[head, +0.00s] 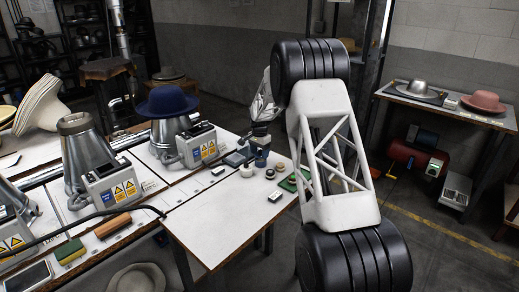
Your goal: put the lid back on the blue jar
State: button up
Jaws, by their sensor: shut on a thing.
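My gripper (261,147) is over the back right part of the white-topped table, pointing down. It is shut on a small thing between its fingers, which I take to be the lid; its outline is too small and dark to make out. A small blue shape (262,160), which looks like the blue jar, stands directly below the fingers. Whether the held thing touches the jar's rim cannot be told from here.
Beside the jar are a white round pot (246,171), a small dark round piece (270,174) and a beige disc (281,166). A green item (288,184) lies to the right. A hat press with a blue hat (167,101) stands left. The table's front (215,225) is clear.

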jog(key=shift+f, duration=0.55)
jog(key=shift+f, duration=0.25)
dwell(2.5)
jog(key=o, duration=1.1)
jog(key=shift+r, duration=0.1)
jog(key=shift+r, duration=3.4)
grip_shut()
